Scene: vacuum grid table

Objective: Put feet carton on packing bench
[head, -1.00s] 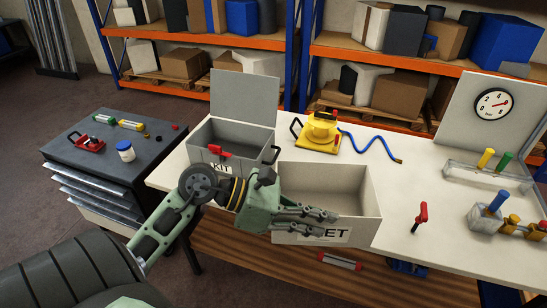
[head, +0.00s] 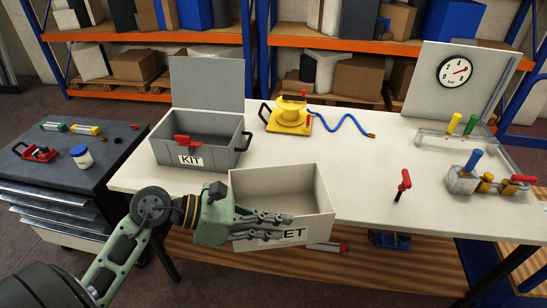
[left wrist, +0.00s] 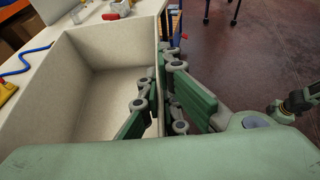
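The feet carton (head: 318,207) is an open, empty cream box with a label on its front, of which "ET" shows. It is upright at the white table's front edge, its front reaching past that edge; whether its base touches the table is hidden. My left gripper (head: 275,226) covers part of the front. In the left wrist view the fingers (left wrist: 158,90) straddle one carton wall, one inside the carton (left wrist: 100,75) and one outside, pinching it. I cannot identify a separate packing bench.
The white table (head: 365,150) carries a grey KIT box (head: 225,155), a yellow device (head: 290,117) with a blue hose, a red-handled tool (head: 403,183) and a gauge panel (head: 450,85). A dark cabinet (head: 60,180) stands left. Shelves are behind.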

